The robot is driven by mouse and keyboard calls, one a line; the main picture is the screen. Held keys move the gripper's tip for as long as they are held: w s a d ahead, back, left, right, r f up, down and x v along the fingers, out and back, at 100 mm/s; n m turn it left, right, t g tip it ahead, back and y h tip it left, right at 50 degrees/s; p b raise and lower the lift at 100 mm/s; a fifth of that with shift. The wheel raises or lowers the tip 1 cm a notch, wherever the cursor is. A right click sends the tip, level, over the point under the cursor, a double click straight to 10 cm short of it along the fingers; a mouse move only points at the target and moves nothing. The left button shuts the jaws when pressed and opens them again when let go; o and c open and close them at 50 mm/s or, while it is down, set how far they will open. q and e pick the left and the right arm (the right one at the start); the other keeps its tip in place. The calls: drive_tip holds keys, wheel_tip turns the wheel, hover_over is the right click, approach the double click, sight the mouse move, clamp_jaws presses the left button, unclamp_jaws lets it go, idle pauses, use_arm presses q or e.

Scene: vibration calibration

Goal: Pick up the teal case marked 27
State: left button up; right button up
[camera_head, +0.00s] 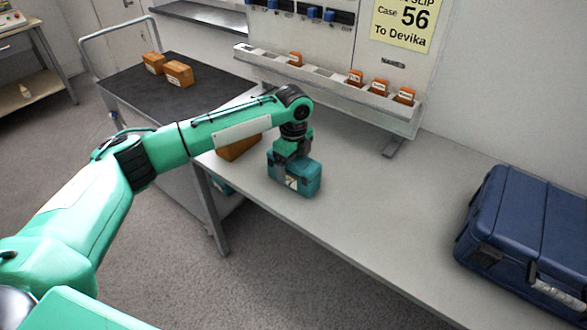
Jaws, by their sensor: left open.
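A small teal case (309,181) stands on the grey table (375,200), near its left front edge. A pale label with a dark mark shows on its front, but I cannot read the number for sure. My left gripper (285,172) is at the case from above, with a finger in front of its front face. The gripper is open, and I cannot tell whether its fingers touch the case. The far side of the case is hidden by the gripper. My right gripper is not in view.
An orange case (238,149) sits left of the teal case, partly behind my arm. A large blue case (530,240) stands at the right. A rack (330,88) with several orange pieces lines the back. A cart (130,85) holds two orange boxes. The table's middle is clear.

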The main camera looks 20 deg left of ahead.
use_arm(q)
drive_tip(key=shift+f, duration=0.75)
drive_tip(key=shift+r, duration=0.1)
drive_tip(key=c, duration=1.4)
